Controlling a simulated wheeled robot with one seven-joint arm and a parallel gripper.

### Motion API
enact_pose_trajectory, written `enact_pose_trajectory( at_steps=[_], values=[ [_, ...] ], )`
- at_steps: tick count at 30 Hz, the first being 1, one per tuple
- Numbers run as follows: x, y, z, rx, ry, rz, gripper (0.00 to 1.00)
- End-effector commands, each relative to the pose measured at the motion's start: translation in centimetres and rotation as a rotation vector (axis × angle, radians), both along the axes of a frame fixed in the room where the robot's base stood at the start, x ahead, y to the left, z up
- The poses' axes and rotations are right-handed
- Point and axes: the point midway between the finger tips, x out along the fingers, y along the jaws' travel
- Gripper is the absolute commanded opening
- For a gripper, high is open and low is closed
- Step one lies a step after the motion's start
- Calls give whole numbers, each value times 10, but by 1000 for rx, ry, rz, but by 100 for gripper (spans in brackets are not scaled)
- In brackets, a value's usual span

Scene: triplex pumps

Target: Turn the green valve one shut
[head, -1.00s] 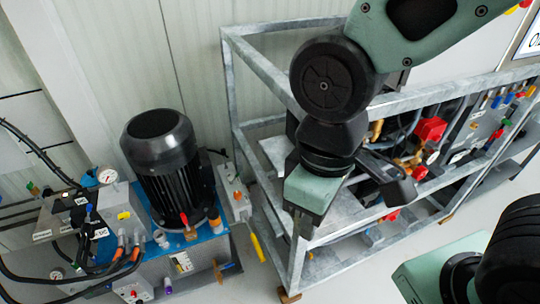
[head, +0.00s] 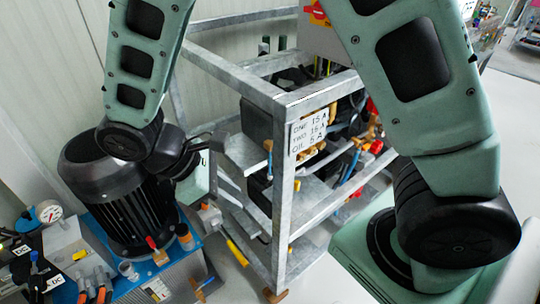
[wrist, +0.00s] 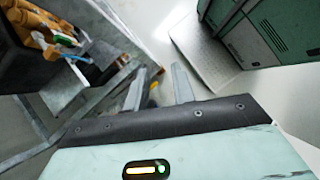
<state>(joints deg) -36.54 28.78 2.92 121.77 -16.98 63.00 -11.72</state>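My gripper (wrist: 159,78) shows in the wrist view with its two grey fingers apart and nothing held between them. A small yellow part (wrist: 153,92) shows beyond the fingers, apart from them. I cannot pick out the green valve one for certain. A small green piece (wrist: 66,41) sits among brass fittings at the upper left of the wrist view, too small to tell what it is.
A black motor (head: 125,205) stands on a blue unit at the left of the head view. A galvanized frame (head: 283,210) with pipework and a label plate (head: 308,133) stands in the middle. A yellow handle (head: 237,252) lies low between them. Pale floor is open at the right.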

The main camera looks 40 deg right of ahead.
Motion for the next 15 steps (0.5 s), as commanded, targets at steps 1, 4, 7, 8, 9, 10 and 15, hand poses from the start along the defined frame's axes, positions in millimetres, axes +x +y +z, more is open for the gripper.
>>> enact_pose_trajectory(
  at_steps=[1, 4, 7, 8, 9, 10, 15],
  values=[
    [12, -4, -21, -76, 33, 44, 25],
    [37, -16, -46, -231, 86, 137, 25],
    [63, -28, -67, -401, 131, 224, 25],
    [71, -30, -73, -455, 143, 250, 25],
    [81, -34, -79, -525, 158, 284, 25],
    [88, -35, -84, -576, 167, 307, 25],
    [119, -39, -99, -819, 200, 406, 25]
  ],
)
